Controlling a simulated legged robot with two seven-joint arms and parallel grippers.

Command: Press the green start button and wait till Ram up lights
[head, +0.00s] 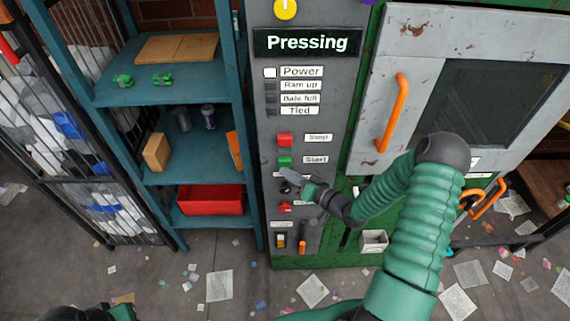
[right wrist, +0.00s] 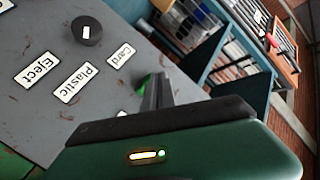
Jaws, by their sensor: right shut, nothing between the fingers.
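The grey control panel (head: 258,120) has a display (head: 307,42) reading "Pressing". The Power lamp (head: 270,73) is lit white; the Ram up lamp (head: 271,86) is dark, like those for Bale full and Tied. The green start button (head: 285,161) sits below the red stop button (head: 285,140). My right gripper (head: 286,173) is shut and empty, its fingertips at the panel just below the start button. In the right wrist view the fingers (right wrist: 158,90) partly cover a green button (right wrist: 143,82); I cannot tell whether they touch it. My left gripper's fingers are not visible.
A grey door with an orange handle (head: 393,112) is right of the panel. A black knob (right wrist: 87,31) stands near the Card and Plastic labels. A teal shelf (head: 115,92) with a red bin (head: 210,200) stands left. Paper scraps litter the floor.

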